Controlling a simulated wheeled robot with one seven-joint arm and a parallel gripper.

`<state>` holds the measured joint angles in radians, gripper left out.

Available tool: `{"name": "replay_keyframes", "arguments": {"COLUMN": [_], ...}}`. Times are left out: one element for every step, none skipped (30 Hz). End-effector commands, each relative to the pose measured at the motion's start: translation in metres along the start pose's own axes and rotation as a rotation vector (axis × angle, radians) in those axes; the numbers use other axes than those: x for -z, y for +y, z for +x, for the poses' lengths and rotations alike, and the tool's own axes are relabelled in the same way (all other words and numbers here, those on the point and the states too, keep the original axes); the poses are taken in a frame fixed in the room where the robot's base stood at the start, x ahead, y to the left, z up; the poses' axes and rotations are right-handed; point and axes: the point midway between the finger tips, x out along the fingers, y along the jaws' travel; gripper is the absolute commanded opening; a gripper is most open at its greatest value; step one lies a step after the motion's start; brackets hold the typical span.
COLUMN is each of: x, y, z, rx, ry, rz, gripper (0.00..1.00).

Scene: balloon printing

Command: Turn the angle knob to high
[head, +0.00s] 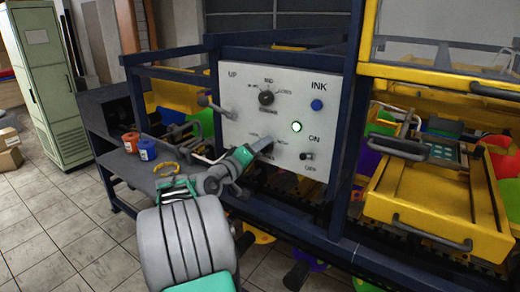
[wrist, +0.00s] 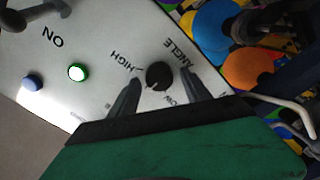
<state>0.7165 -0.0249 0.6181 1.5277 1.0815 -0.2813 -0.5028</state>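The angle knob (wrist: 159,75) is a round black dial on the pale control panel (head: 240,135). The wrist view shows the words HIGH, LOW and ANGLE around it; which mark it points to is too small to tell. My gripper (head: 264,146) is at the lower part of the panel, pointing toward it. In the wrist view its two dark fingers (wrist: 160,76) are apart, one on each side of the knob, and no contact shows. In the head view my gripper hides most of the angle knob.
The panel also carries an upper black dial (head: 266,98), a blue button (head: 317,105), a lit green button (head: 297,127), a left lever (head: 215,106) and a small lower-right switch (head: 306,156). Orange (head: 131,142) and blue (head: 147,149) cups stand on the left shelf. Yellow trays (head: 430,200) are right.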

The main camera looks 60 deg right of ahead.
Motion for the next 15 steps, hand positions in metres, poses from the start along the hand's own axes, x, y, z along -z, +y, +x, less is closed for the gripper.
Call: {"name": "replay_keyframes", "arguments": {"x": [0.0000,0.0001,0.0001,0.0001,0.0001,0.0001,0.0001,0.0001,0.0001,0.0001,0.0001,0.0002,0.0002,0.0002,0.0002], "y": [0.0000,0.0000,0.0000,-0.0001,0.0000,0.0000,-0.0001,-0.0001,-0.0001,-0.0001,-0.0001,-0.0001,-0.0001,-0.0001,-0.0001], "z": [-0.0001,-0.0002,-0.0002,-0.0002,-0.0003,-0.0003,-0.0003,-0.0003,-0.0004,-0.0004,-0.0004,-0.0004,-0.0004,-0.0004,-0.0004], "rx": [0.000,0.000,0.000,0.000,0.000,0.000,0.000,0.000,0.001,0.001,0.001,0.001,0.001,0.001,0.001], "ry": [0.000,0.000,0.000,0.000,0.000,0.000,0.000,0.000,0.000,0.000,0.000,0.000,0.000,0.000,0.000], "rz": [0.000,0.000,0.000,0.000,0.000,0.000,0.000,0.000,0.000,0.000,0.001,0.001,0.001,0.001,0.001], "gripper": [0.51,0.49,0.45,0.43,0.40,0.37,0.35,0.32,0.29,0.27,0.24,0.21,0.18,0.16,0.13]}}
